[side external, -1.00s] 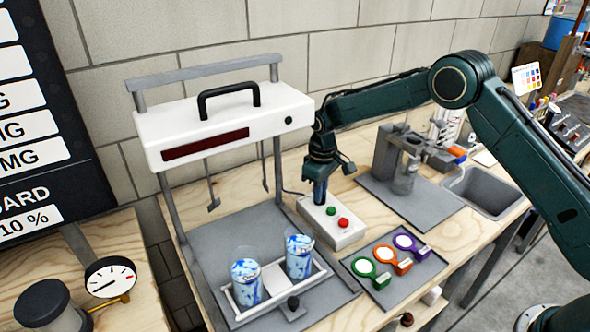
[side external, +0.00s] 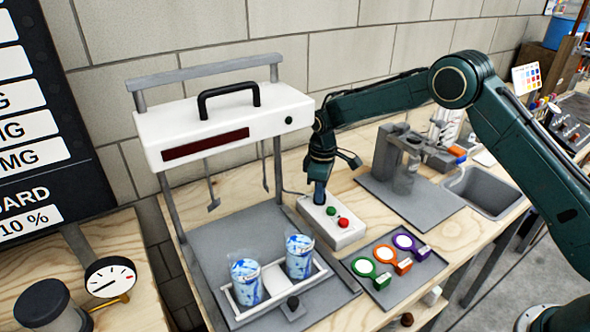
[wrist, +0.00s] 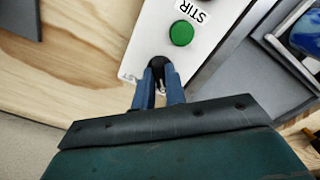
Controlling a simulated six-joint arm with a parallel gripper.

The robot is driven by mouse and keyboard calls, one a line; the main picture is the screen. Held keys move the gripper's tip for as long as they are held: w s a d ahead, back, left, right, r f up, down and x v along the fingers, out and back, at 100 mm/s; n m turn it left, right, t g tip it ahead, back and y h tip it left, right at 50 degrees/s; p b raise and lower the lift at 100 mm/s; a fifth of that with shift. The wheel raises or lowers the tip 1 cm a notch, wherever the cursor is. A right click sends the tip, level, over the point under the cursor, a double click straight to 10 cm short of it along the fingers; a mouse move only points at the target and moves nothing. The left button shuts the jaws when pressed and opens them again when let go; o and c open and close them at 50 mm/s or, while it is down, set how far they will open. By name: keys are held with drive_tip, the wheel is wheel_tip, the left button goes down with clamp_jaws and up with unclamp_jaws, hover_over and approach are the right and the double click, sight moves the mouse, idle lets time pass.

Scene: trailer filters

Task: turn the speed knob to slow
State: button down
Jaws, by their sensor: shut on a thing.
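The speed knob (wrist: 159,63) is a small black knob at the end of the white control box, seen in the wrist view between my fingertips. My gripper (wrist: 158,78) is shut on it from above. In the side view my gripper (side external: 319,197) stands over the far end of the control box (side external: 343,237), and the knob is hidden there. A green button (wrist: 181,33) sits beside the knob, with a "STIR" label near it. A red button (side external: 344,223) shows in the side view. The knob's pointer and speed marks are mostly covered by my fingers.
A white-topped stirrer frame (side external: 222,125) stands left of my arm, with two blue-patterned beakers (side external: 299,256) in a holder below. A dark tray (side external: 420,273) with green, orange and purple rings lies right of the box. A grey stand (side external: 411,165) and a sink are farther right.

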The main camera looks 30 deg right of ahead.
drive_tip(key=c, duration=1.4)
unclamp_jaws()
drive_tip(key=shift+c, duration=0.2)
drive_tip(key=shift+r, duration=0.15)
drive_tip(key=shift+r, duration=3.65)
